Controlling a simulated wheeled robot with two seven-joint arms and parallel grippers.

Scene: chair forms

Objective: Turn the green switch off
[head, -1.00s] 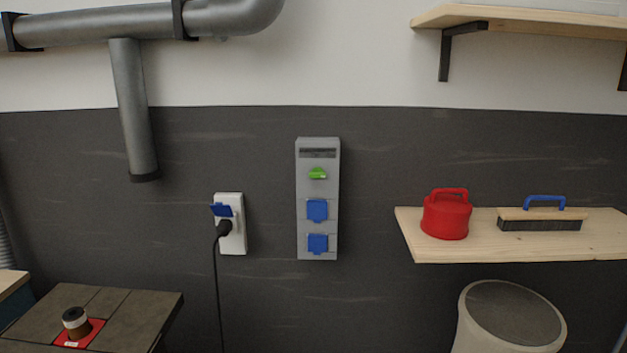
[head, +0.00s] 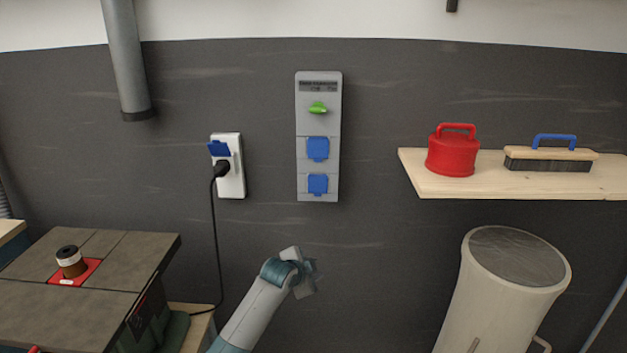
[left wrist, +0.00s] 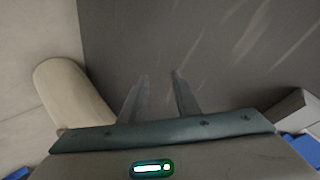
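The green switch (head: 317,108) is a small knob on the upper part of a grey wall panel (head: 302,146). It looks turned roughly sideways. Two blue socket covers (head: 317,148) sit below it on the panel. My left gripper (head: 310,278) is in front of the dark wall, below the panel and apart from it; it is blurred in the head view. In the left wrist view its two fingers (left wrist: 159,80) stand apart with nothing between them. The switch does not show in the left wrist view. My right gripper is not in view.
A white socket (head: 231,182) with a black plug and hanging cable is left of the panel. A wooden shelf (head: 430,184) at right holds a red can (head: 452,155) and a brush (head: 549,158). A pale bin (head: 500,300) stands below it. A dark table (head: 70,312) is at left.

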